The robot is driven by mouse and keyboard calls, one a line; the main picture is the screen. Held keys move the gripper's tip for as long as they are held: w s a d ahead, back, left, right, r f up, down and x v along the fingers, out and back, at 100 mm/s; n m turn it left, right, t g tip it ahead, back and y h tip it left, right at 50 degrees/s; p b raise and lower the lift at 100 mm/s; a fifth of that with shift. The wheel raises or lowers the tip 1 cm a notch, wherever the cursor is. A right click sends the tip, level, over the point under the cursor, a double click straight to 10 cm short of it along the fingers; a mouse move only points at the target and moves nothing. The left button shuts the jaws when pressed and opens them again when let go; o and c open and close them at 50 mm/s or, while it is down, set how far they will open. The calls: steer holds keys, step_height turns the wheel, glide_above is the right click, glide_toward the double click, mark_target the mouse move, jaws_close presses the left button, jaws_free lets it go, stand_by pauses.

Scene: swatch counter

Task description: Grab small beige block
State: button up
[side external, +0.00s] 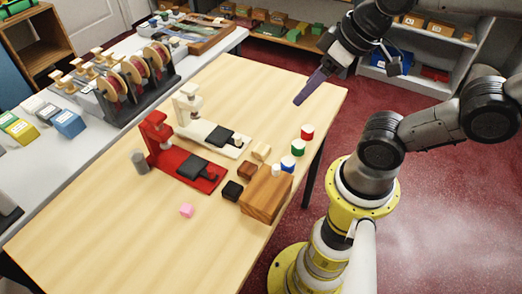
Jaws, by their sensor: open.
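The small beige block (261,152) lies on the wooden table, right of the white press and behind a brown block. My gripper (299,101) hangs above the table's far right part, up and to the right of the beige block and clearly apart from it. Its purple fingers point down and left, are open, and hold nothing that I can see. The gap between the fingers is hard to make out from this side.
Close to the beige block are a brown block (247,170), a black block (232,190), a large wooden block (266,195) and red, green and blue-white cylinders (298,147). A white press (226,139) and red press (157,140) stand left.

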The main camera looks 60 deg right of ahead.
steer(key=m+g, duration=0.6)
steer(key=m, duration=1.2)
glide_above(261, 148)
step_height(261, 148, down, 20)
steer(key=shift+s+r, duration=0.1)
steer(key=shift+r, duration=0.1)
steer(key=shift+f, duration=2.85)
steer(key=shift+c, duration=0.3)
